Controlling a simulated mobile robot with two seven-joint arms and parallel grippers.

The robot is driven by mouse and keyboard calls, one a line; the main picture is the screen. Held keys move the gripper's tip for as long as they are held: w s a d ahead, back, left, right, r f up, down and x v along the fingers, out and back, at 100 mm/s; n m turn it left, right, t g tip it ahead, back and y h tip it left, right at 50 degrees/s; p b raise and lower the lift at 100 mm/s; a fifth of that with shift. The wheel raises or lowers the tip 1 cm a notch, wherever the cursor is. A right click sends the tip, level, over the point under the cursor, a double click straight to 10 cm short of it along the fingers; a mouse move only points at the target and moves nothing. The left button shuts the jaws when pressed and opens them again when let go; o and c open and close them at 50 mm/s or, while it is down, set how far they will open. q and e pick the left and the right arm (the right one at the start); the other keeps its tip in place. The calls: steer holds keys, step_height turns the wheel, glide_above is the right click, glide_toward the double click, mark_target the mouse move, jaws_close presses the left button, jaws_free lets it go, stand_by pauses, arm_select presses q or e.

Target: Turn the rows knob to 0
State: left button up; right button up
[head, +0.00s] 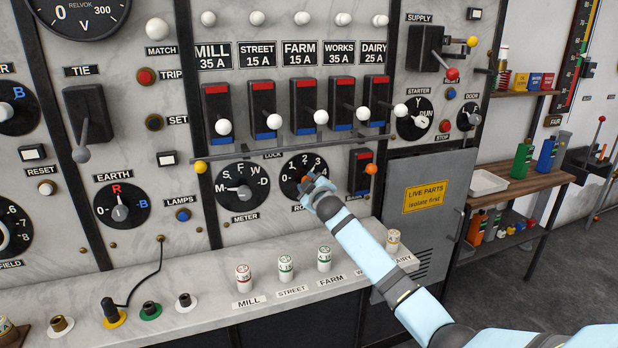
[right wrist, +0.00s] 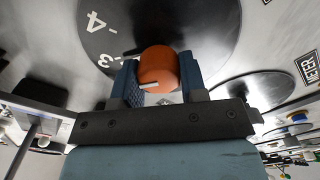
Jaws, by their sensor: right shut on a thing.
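The rows dial (head: 290,187) is a black disc on the marble panel, with white numerals 0 to 4 round its top. My right gripper (head: 312,187) is at the dial's centre and covers most of the knob in the head view. In the right wrist view, my right gripper (right wrist: 160,88) has a finger on each side of the orange rows knob (right wrist: 158,66) and is shut on it. A short white mark shows on the knob; which numeral it points at cannot be told. The numerals 3 and 4 show beside it. My left gripper is not in view.
The meter dial (head: 242,187) is close on the left. Switches with white handles (head: 313,117) hang above. Several fuses (head: 285,268) stand on the ledge below.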

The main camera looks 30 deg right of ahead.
steer(key=n+p, duration=0.1)
steer(key=n, duration=0.2)
steer(key=shift+n+p, duration=0.35)
steer(key=shift+n, duration=0.05)
steer(key=n+p, duration=0.1)
steer(key=n, duration=0.2)
steer(key=shift+n, duration=0.3)
steer(key=n+p, duration=0.2)
steer(key=n, duration=0.2)
steer(key=shift+n, duration=0.3)
steer(key=n+p, duration=0.3)
steer(key=n, duration=0.3)
steer(key=shift+f, duration=0.1)
arm_select(q)
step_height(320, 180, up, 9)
steer(key=p, duration=0.2)
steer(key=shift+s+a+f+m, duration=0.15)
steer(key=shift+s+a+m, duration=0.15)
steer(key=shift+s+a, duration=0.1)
arm_select(e)
steer(key=n, duration=0.5)
steer(key=shift+d+f, duration=0.1)
steer(key=shift+f, duration=0.05)
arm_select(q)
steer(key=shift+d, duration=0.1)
arm_select(e)
steer(key=shift+n, duration=0.3)
steer(key=o, duration=0.9)
steer(key=shift+o, duration=0.2)
steer(key=v, duration=1.4)
